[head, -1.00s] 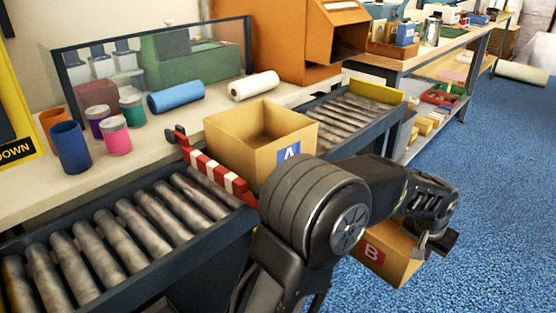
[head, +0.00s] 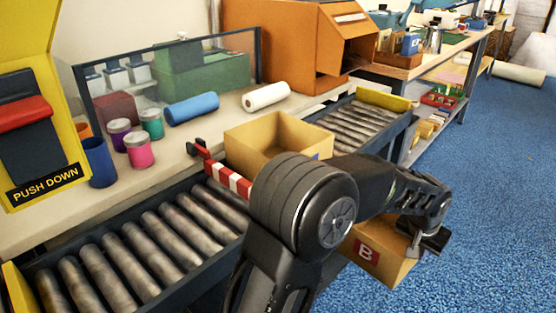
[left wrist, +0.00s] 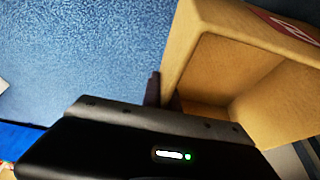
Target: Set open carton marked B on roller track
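The open carton marked B (head: 378,256) hangs in front of the roller track, above the blue floor, its red label facing me. My left gripper (head: 428,241) is at its right side. In the left wrist view the fingers (left wrist: 163,92) are on either side of the wall of carton B (left wrist: 225,65), gripping it; the carton is open and its visible inside is empty. The roller track (head: 150,245) runs along the bench; its near left stretch is bare. My right gripper is not in view.
Another open carton (head: 268,135) sits on the track beyond a red-and-white striped bar (head: 228,180). My arm partly covers it. A yellow panel marked PUSH DOWN with a red lever (head: 25,113) stands at left.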

